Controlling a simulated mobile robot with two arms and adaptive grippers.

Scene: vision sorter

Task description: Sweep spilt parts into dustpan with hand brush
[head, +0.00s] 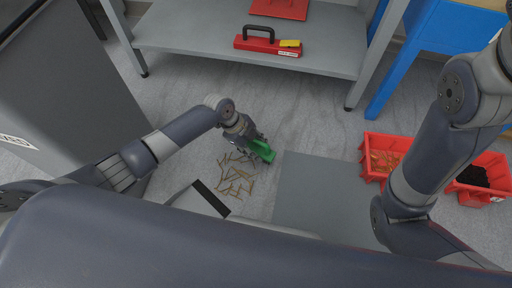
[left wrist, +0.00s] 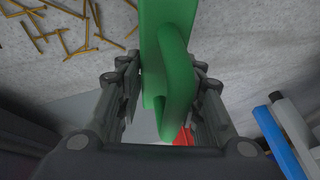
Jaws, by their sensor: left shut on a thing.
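The green hand brush (head: 262,150) is in my left gripper (head: 246,133), just above the far right edge of the spilt parts (head: 237,182). The left wrist view shows its looped green handle (left wrist: 176,85) between the two fingers of my left gripper (left wrist: 163,95). Its bristles cannot be made out. The parts are thin, brass-coloured sticks scattered on the floor, also at the top left of the wrist view (left wrist: 75,27). What looks like the dustpan (head: 187,203), grey with a black lip, lies nearer me, partly hidden. My right gripper is out of view.
A flat grey mat (head: 315,190) lies right of the parts. Red bins (head: 375,143) with small contents stand beyond it, partly behind my right arm. A shelf (head: 200,40) carries a red toolbox (head: 262,45). A dark cabinet (head: 65,85) stands at left.

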